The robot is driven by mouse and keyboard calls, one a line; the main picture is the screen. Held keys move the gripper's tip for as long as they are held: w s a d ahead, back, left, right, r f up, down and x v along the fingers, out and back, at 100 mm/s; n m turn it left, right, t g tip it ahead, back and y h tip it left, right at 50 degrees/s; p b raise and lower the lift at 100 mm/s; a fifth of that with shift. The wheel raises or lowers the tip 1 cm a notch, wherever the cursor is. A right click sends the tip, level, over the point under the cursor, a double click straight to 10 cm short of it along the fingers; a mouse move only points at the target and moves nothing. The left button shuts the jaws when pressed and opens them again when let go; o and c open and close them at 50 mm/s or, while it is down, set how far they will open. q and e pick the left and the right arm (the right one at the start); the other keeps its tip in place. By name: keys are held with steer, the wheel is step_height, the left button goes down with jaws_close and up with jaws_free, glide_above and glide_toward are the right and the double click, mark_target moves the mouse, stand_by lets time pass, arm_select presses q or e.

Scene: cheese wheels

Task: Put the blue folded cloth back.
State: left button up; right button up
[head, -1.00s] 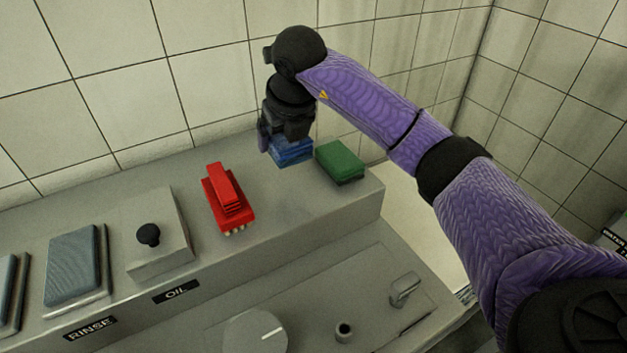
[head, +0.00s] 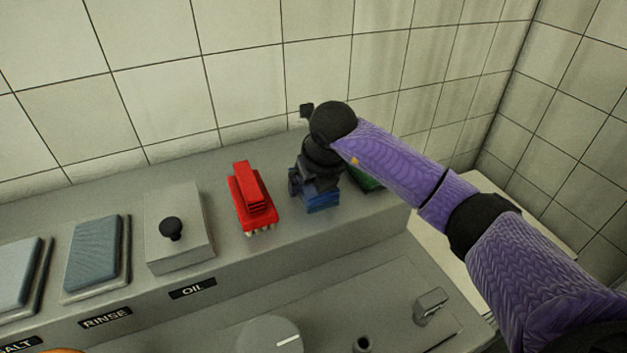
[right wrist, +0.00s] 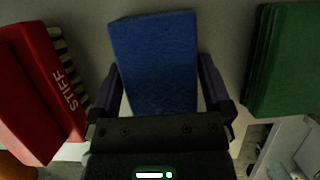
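The blue folded cloth (head: 322,202) is at the right part of the grey ledge (head: 330,234), between the red brush and the green cloth. My right gripper (head: 318,190) points down over it, with its fingers shut on the cloth's two sides. In the right wrist view, the blue cloth (right wrist: 155,62) lies between the two fingers of my right gripper (right wrist: 165,85). I cannot tell whether its underside touches the ledge. My left gripper is not in view.
The red brush (head: 250,195) stands close on the left, marked STIFF in the wrist view. A green folded cloth (head: 366,180) is close on the right, partly hidden by my arm. A grey box with a black knob (head: 171,228) and blue-grey pads (head: 97,252) are farther left. A tiled wall (head: 240,95) rises behind.

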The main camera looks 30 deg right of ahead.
steer(key=shift+r, duration=0.1)
steer(key=p+v, duration=0.2)
steer(key=v, duration=0.9)
steer(key=shift+r+p, duration=0.2)
steer(key=shift+p, duration=0.15)
steer(key=shift+s+r, duration=0.2)
steer(key=shift+r, duration=0.2)
